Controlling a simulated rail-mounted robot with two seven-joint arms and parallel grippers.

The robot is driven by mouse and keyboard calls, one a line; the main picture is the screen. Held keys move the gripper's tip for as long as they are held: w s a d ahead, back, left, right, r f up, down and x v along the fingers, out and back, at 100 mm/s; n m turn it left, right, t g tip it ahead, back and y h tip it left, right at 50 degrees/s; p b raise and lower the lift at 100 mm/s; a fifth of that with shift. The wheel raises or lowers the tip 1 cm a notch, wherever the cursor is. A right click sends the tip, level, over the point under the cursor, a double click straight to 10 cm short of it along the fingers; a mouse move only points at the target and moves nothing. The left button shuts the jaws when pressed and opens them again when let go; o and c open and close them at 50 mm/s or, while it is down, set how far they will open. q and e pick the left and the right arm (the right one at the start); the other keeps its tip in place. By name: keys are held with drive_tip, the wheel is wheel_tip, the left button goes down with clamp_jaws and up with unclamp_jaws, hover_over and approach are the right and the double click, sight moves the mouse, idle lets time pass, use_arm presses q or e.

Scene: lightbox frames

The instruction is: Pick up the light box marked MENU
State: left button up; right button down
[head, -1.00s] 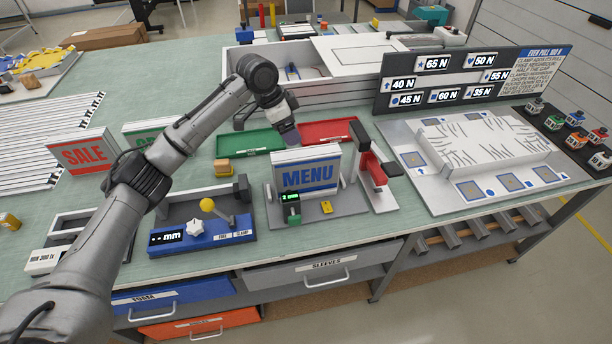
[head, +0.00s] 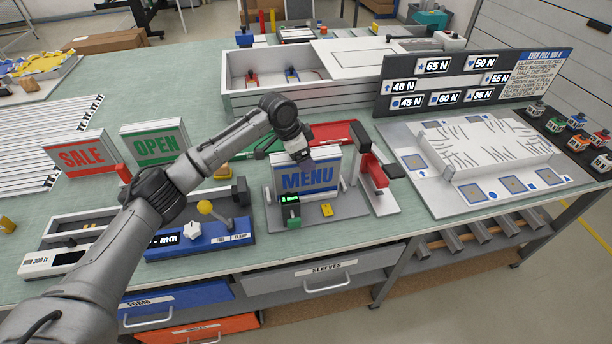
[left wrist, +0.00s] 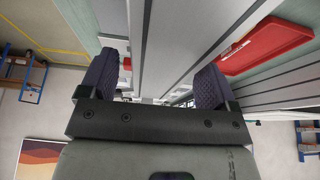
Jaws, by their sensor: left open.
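The light box marked MENU (head: 308,179) stands upright in a grey fixture (head: 345,207) near the front middle of the bench, blue letters on a grey face. My left gripper (head: 300,154) is at its top edge in the head view, pointing down, and covers part of that edge. In the left wrist view the two dark padded fingers of the gripper (left wrist: 158,82) are apart, with pale, grey-edged panels (left wrist: 158,40) running between them. I cannot tell whether the pads touch the box. My right gripper is not in view.
A red-and-black upright device (head: 372,172) stands close right of the MENU box. A red tray (head: 335,132) lies behind it. The SALE box (head: 82,156) and OPEN box (head: 156,144) stand to the left.

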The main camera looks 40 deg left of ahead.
use_arm(q)
drive_tip(key=shift+w+d+f, duration=0.2)
drive_tip(key=shift+f, duration=0.4)
drive_tip(key=shift+f+p, duration=0.25)
drive_tip(key=shift+p, duration=0.35)
idle(0.5)
drive_tip(key=shift+c, duration=0.5)
drive_tip(key=shift+r, duration=0.1)
clamp_jaws()
